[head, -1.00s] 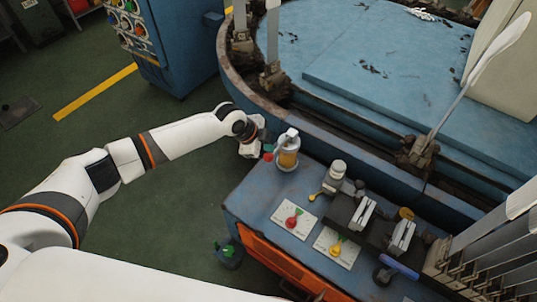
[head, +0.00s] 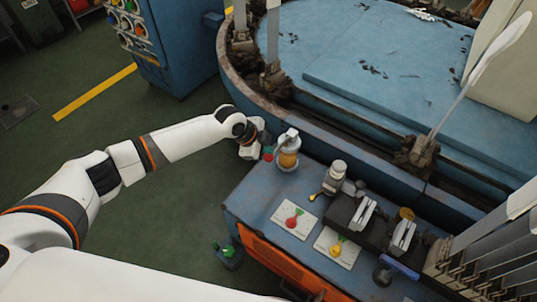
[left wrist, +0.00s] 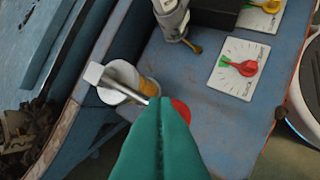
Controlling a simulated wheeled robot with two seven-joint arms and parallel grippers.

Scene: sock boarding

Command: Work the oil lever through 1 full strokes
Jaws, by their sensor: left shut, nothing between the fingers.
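The oiler (head: 288,152) stands at the far left corner of the blue table, with an amber reservoir and a white cap. In the left wrist view its white cap (left wrist: 118,80) shows with a metal lever rod (left wrist: 122,88) running across it. The rod leads to a red knob (left wrist: 182,108), partly hidden behind my fingers. The red knob also shows in the head view (head: 268,156). My left gripper (left wrist: 168,108) is shut and empty, its teal fingertips in front of the knob and rod end. Whether they touch cannot be told. My right gripper is not in view.
A red-knob dial plate (head: 293,219) and a yellow-knob dial plate (head: 337,246) lie on the table. A grey-white fitting (head: 335,177) and dark blocks with metal plates stand to the right. The round blue machine (head: 370,70) rises behind. Green floor lies open at left.

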